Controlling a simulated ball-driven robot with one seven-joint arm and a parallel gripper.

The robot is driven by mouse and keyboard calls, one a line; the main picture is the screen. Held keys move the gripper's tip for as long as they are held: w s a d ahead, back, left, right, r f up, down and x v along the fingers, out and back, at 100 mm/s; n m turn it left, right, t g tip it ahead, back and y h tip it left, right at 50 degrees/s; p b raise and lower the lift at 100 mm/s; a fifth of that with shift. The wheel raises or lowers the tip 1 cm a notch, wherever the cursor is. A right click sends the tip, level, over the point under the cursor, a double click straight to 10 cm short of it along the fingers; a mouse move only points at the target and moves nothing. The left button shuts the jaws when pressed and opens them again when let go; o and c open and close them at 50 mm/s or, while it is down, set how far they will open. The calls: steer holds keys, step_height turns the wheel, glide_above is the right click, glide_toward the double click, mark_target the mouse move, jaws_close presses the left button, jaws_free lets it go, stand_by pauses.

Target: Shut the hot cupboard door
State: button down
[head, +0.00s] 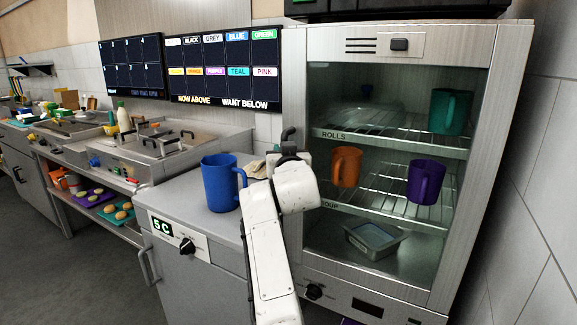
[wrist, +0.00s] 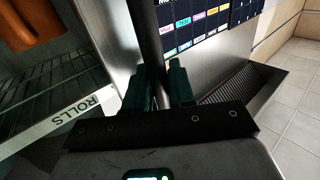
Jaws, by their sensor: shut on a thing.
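The hot cupboard (head: 417,45) stands at the right in the head view. Mugs show behind what looks like its glass door (head: 335,90); I cannot tell how far the door is open. My gripper (head: 287,150) is at the cupboard's left front edge, largely hidden by my wrist. In the wrist view my gripper (wrist: 158,82) has its dark green fingers closed around a dark upright bar, the door handle (wrist: 147,40). The handle's top (head: 287,132) shows just above my wrist in the head view. The ROLLS shelf edge (wrist: 70,118) is at the left.
A blue mug (head: 220,183) stands on the grey counter (head: 185,195) just left of my arm. Inside the cupboard are a teal mug (head: 450,111), an orange mug (head: 346,166) and a purple mug (head: 425,181). A tiled wall (head: 535,190) closes off the right side.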

steer(key=shift+w+d+f, duration=0.1)
steer(key=shift+w+d, duration=0.05)
steer(key=shift+w, duration=0.15)
steer(key=c, duration=1.1)
jaws_free()
steer(key=shift+s, duration=0.1)
steer(key=shift+s+d+p, duration=0.2)
steer(key=shift+s+p, duration=0.05)
steer(key=shift+s, duration=2.4)
steer(key=shift+s+d+p, duration=0.15)
steer(key=shift+s+p, duration=0.05)
steer(key=shift+s, duration=2.45)
